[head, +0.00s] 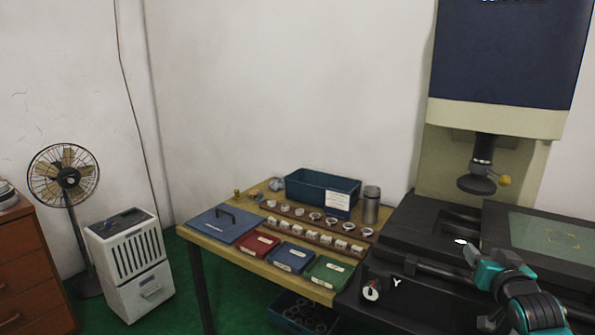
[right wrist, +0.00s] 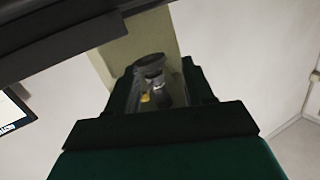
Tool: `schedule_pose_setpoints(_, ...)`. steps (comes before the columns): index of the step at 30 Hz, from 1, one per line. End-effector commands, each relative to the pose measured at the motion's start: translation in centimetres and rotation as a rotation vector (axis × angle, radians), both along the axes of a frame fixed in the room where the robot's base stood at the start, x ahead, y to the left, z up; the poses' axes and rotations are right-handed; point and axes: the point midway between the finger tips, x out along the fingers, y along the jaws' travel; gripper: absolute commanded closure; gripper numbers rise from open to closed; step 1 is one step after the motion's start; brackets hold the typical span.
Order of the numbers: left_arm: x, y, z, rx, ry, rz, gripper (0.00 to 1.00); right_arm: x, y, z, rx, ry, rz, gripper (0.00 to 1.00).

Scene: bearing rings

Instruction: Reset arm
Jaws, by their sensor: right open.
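My right gripper (head: 472,252) is at the lower right of the head view, over the front of the dark measuring machine (head: 425,238). It is open, and I see nothing held in it. In the right wrist view its dark fingers frame the machine's lens head (right wrist: 150,68). Bearing rings (head: 315,216) sit in a row on a wooden strip on the table, away from the gripper. My left gripper is not in view.
The wooden table (head: 262,267) holds a blue bin (head: 305,190), a metal cylinder (head: 371,206), and blue (head: 290,257), red (head: 253,243) and green (head: 328,271) boxes. A fan (head: 66,177) and a white cooler (head: 128,262) stand at left.

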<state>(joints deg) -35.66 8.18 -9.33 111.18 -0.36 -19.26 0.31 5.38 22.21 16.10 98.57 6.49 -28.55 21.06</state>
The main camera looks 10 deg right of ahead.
Motion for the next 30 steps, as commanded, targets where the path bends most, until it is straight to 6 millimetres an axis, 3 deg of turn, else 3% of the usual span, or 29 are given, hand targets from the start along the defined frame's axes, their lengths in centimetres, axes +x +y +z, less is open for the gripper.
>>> schedule_pose_setpoints(1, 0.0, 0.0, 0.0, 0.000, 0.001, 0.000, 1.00, -1.1, 2.7, -3.6, -0.022, 0.065, 0.050, 0.48)
schedule_pose_setpoints(6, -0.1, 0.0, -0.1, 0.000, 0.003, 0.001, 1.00, -6.0, 11.1, -12.4, -0.091, 0.228, 0.215, 0.48)
schedule_pose_setpoints(12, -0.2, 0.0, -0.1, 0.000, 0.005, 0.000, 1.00, -14.3, 20.8, -20.0, -0.123, 0.375, 0.407, 0.48)
schedule_pose_setpoints(16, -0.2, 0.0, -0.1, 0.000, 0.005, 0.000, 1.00, -19.3, 25.7, -22.4, -0.122, 0.432, 0.503, 0.48)
schedule_pose_setpoints(21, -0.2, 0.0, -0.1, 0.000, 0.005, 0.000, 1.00, -22.9, 29.1, -23.5, -0.117, 0.465, 0.567, 0.48)
schedule_pose_setpoints(30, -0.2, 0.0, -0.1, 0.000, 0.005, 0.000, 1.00, -23.5, 29.7, -23.6, -0.116, 0.470, 0.578, 0.48)
